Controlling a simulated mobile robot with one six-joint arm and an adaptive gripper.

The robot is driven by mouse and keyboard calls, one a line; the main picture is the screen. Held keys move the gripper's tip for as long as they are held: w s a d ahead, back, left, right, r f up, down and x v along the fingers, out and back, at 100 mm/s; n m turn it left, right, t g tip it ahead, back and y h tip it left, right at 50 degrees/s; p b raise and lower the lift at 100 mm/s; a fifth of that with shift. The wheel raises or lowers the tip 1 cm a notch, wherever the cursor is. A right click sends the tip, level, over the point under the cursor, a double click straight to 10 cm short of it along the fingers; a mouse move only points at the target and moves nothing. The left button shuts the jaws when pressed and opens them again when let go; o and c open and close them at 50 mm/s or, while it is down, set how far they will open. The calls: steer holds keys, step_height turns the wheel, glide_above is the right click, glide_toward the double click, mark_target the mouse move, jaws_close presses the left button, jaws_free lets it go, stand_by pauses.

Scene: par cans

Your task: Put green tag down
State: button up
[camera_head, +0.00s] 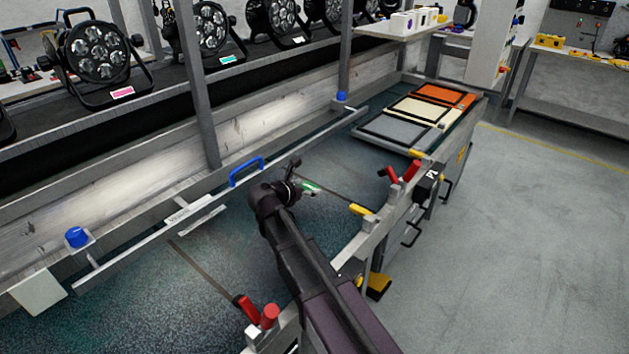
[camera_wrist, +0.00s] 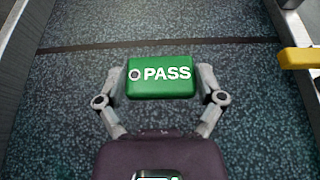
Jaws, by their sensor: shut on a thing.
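The green tag (camera_wrist: 160,84) is a small rounded block with the white word PASS and a dark round hole at its left end. In the wrist view my gripper (camera_wrist: 161,80) is shut on it, one finger at each short end. In the head view the green tag (camera_head: 311,188) shows small at the end of my arm, partly hidden by my gripper (camera_head: 303,187). The tag is over the dark speckled bench surface (camera_head: 335,165). I cannot tell whether it touches that surface.
A blue handle (camera_head: 246,171) stands on the rail behind my gripper. Red-handled clamps (camera_head: 402,171) and a yellow block (camera_head: 361,209) are along the front edge. Grey, cream and orange trays (camera_head: 392,130) lie at the far right end. The speckled surface around the tag is clear.

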steer(key=w, duration=0.3)
steer(key=w+d, duration=0.1)
steer(key=w, duration=0.3)
steer(key=w+d+f, duration=0.1)
steer(key=w, duration=0.2)
steer(key=shift+w+b, duration=0.25)
steer(key=shift+b, duration=0.15)
steer(key=shift+f+b, duration=1.75)
steer(key=shift+b, duration=0.05)
steer(key=shift+f, duration=0.2)
steer(key=o, duration=0.6)
steer(key=shift+r, duration=0.1)
steer(key=shift+o, duration=0.2)
steer(key=shift+r, duration=0.1)
